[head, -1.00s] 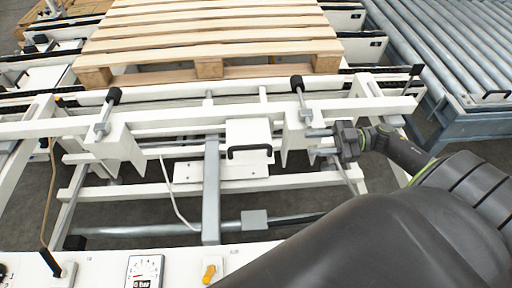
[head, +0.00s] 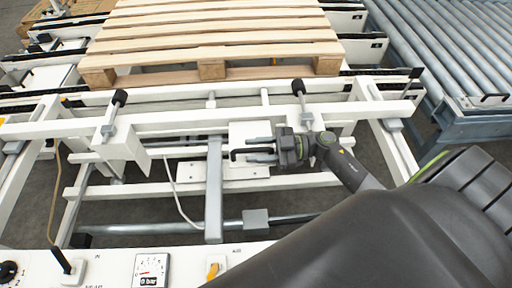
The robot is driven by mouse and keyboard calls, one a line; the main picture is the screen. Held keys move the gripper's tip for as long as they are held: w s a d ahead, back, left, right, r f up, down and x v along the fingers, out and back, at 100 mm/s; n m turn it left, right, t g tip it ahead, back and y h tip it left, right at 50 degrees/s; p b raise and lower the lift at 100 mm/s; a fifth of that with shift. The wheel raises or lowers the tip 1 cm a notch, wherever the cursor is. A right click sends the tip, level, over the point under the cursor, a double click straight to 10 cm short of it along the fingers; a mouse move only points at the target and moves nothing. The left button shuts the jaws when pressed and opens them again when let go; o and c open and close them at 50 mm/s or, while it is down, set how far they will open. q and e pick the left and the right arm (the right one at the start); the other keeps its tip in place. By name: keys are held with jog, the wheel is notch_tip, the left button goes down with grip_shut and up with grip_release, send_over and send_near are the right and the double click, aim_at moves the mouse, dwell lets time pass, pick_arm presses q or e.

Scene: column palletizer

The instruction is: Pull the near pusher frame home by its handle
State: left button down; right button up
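The near pusher frame (head: 160,122) is a white beam structure across the middle of the head view, in front of the pallet. Its black bar handle (head: 234,154) sits on a white block (head: 250,131) near the middle. My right gripper (head: 250,149) comes in from the right at the handle. Its two fingers are apart, one above the other, and overlap the handle's right part in the picture. The gripper partly hides the handle, and I cannot tell whether they touch. My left gripper is not in view.
A wooden pallet (head: 210,50) lies behind the frame. Grey rollers (head: 450,50) run at the right. A white panel with a gauge (head: 151,270), a yellow switch (head: 213,270) and a black knob (head: 8,270) lies along the near edge. Two black-topped posts flank the block.

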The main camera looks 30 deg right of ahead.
grip_shut()
dwell(0.3)
jog(key=shift+s+a+p, duration=0.15)
jog(key=shift+s+p, duration=0.1)
jog(key=shift+p, duration=0.1)
jog(key=s+a+p, duration=0.5)
jog(key=s+p, duration=0.1)
jog(key=s, duration=0.4)
jog(key=shift+f, duration=0.15)
jog(key=shift+s, duration=0.1)
